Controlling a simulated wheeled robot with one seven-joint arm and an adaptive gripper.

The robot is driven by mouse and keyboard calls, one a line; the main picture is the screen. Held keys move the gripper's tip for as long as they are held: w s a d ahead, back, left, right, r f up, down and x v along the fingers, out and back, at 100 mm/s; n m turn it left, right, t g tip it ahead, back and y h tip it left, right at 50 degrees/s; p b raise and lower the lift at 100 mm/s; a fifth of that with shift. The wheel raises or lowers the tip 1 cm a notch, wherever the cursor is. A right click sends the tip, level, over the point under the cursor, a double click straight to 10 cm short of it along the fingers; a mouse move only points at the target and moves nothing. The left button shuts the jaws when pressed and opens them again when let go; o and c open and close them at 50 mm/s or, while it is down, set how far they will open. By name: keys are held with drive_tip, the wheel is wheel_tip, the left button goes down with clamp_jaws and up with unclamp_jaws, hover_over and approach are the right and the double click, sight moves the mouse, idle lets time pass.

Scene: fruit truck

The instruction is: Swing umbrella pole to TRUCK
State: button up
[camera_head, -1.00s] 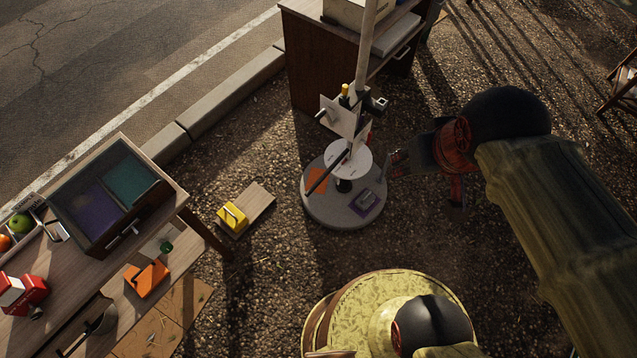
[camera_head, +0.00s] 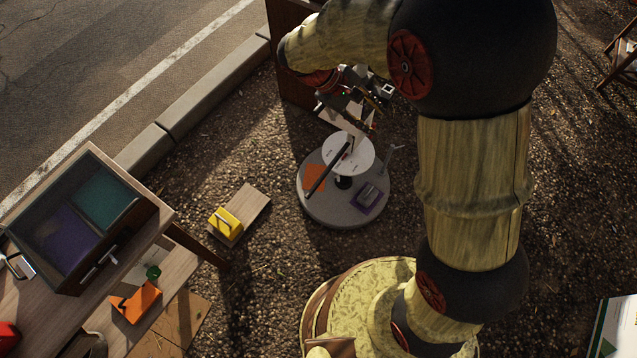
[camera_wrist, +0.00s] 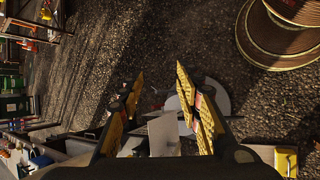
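The umbrella stand has a round grey base (camera_head: 318,208) with orange and purple patches on it. Above the base sit a white disc (camera_head: 360,160) and a dark slanted bar (camera_head: 328,167). The tall pole is hidden behind my arm in the head view. My gripper (camera_head: 356,98) is over the upper part of the stand, around its white panel and fittings. In the wrist view my gripper (camera_wrist: 160,85) has its yellow-black fingers spread, with a white panel (camera_wrist: 163,135) low between them. I cannot tell whether the fingers touch anything. No TRUCK label is readable.
A wooden counter with a glass-topped drawer box (camera_head: 82,222) stands at left. A small board (camera_head: 252,206) with a yellow block (camera_head: 226,222) lies on the gravel beside the stand. A dark wooden cabinet (camera_head: 290,88) is behind. A kerb (camera_head: 190,102) edges the road.

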drive_tip(key=w+a+f+n+t+h+b, duration=0.1)
drive_tip(key=w+a+f+n+h, duration=0.15)
drive_tip(key=f, duration=0.35)
drive_tip(key=w+a+f+n+h+b, duration=0.1)
drive_tip(key=w+a+f, duration=0.15)
drive_tip(key=f, duration=0.45)
drive_tip(key=n+t+h+b, duration=0.2)
drive_tip(key=n+t, duration=0.1)
drive_tip(key=n, duration=0.2)
hover_over(319, 182)
drive_tip(key=d, duration=0.2)
wheel_tip(319, 182, down, 13)
drive_tip(key=s+a+f+n+t+b, duration=0.1)
drive_tip(key=s+a+f+n+t, duration=0.1)
drive_tip(key=f, duration=0.7)
drive_tip(key=s+a+f+n+t+y, duration=0.1)
drive_tip(key=f+n+t, duration=0.3)
drive_tip(key=f, duration=0.5)
drive_tip(key=s+a+f+n+t+y+b, duration=0.1)
drive_tip(key=s+a+f+n+t, duration=0.1)
drive_tip(key=f, duration=0.7)
drive_tip(key=shift+s+a+f+n+t+b, duration=0.1)
drive_tip(key=shift+s+a+n+t+b, duration=0.1)
drive_tip(key=shift+a+n+t, duration=0.25)
drive_tip(key=shift+s+a+f+n+t+b, duration=0.15)
drive_tip(key=shift+a+n+t, duration=0.15)
drive_tip(key=shift+a+t, duration=0.25)
drive_tip(key=shift+b+x, duration=0.8)
drive_tip(key=shift+x, duration=3.05)
drive_tip(key=shift+c, duration=1.3)
